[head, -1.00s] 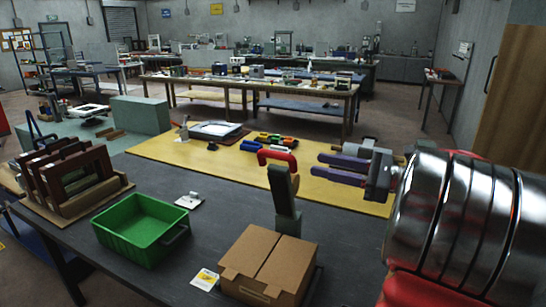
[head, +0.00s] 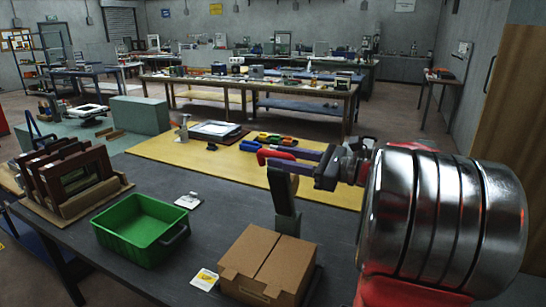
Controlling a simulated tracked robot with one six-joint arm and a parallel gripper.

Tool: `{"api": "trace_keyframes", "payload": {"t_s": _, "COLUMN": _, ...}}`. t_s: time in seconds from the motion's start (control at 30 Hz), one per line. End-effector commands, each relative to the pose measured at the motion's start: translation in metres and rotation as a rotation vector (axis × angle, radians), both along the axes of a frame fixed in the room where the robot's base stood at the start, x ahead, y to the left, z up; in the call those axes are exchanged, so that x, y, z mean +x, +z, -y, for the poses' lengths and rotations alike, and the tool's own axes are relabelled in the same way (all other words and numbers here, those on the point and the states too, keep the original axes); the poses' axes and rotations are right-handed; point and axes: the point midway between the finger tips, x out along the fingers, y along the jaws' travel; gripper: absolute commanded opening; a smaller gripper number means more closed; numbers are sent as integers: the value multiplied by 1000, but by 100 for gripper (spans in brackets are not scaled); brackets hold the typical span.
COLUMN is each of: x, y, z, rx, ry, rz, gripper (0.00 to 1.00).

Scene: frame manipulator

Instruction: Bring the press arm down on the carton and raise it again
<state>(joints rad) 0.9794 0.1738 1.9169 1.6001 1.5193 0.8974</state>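The brown carton (head: 268,262) stands closed at the front of the dark table. Behind it the grey press arm (head: 285,205) stands raised, nearly upright, with a red handle (head: 264,154) at its top. The press's lower part is mostly hidden behind the carton. My gripper (head: 280,158) reaches in from the right, its two purple fingers pointing left at handle height. The fingers are apart, with the red handle at their tips, seemingly between them. I cannot tell whether they touch it.
A green bin (head: 140,230) stands left of the carton, and wooden frames (head: 85,180) stand in a rack at far left. A small white item (head: 188,200) and a yellow-and-white card (head: 205,279) lie on the table. A yellow mat (head: 175,150) with tools lies behind.

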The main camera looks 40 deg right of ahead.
Motion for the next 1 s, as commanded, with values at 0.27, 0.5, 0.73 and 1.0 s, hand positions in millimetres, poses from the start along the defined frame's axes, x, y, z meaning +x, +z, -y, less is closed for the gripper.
{"api": "trace_keyframes", "payload": {"t_s": 0.27, "x": 23, "y": 0, "z": -14, "rx": 0, "ry": 0, "rz": 0, "gripper": 36}}
{"api": "trace_keyframes", "payload": {"t_s": 0.5, "x": 25, "y": 0, "z": -14, "rx": 0, "ry": -1, "rz": 0, "gripper": 36}}
{"api": "trace_keyframes", "payload": {"t_s": 0.73, "x": 25, "y": 0, "z": -14, "rx": 0, "ry": -1, "rz": 0, "gripper": 25}}
{"api": "trace_keyframes", "payload": {"t_s": 1.0, "x": 25, "y": 0, "z": -14, "rx": 0, "ry": -1, "rz": 0, "gripper": 6}}
